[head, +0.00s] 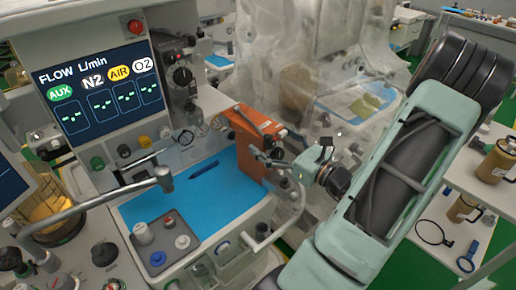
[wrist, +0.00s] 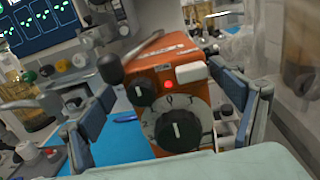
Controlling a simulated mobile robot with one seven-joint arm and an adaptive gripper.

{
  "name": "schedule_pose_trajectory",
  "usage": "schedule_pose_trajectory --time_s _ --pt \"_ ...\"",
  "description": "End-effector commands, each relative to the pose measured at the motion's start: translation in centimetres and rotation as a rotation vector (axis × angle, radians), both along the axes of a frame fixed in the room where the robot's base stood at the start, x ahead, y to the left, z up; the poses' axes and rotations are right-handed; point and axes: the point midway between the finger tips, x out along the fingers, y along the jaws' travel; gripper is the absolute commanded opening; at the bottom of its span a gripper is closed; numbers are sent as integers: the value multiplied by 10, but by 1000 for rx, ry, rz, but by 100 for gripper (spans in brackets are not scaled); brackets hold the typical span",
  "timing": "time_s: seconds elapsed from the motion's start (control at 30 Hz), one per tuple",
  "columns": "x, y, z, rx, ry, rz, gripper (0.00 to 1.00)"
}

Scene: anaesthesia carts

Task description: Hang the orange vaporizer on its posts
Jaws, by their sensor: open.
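The orange vaporizer (head: 240,152) stands at the right end of the blue work surface (head: 180,208) in the head view. In the wrist view the vaporizer (wrist: 185,105) shows its black knobs, a white dial and a red light, leaning slightly in the picture. My gripper (head: 277,167) is at the vaporizer's right side in the head view. In the wrist view my gripper (wrist: 165,125) is open, with one finger on each side of the vaporizer and gaps visible. A dark vaporizer-like unit (head: 181,76) is mounted beside the display. I cannot make out the free posts.
The flow display (head: 103,88) is at the back left. A grey tray (head: 163,241) with small knobs lies at the front of the blue surface. A metal rail arm (head: 100,200) crosses the left. Clear plastic sheeting (head: 300,50) hangs behind. Brown jars (head: 496,160) stand on the right shelf.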

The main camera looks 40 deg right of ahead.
Motion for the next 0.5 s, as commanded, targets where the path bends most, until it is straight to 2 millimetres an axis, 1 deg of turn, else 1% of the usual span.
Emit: schedule_pose_trajectory --time_s 0.17,0.3,0.4,0.5 --pt "16 0 -2 0 0 3 86" --pt "38 -1 -5 0 -1 3 86" --pt "50 1 -5 -1 1 3 86" --pt "55 1 -5 -2 1 1 86"
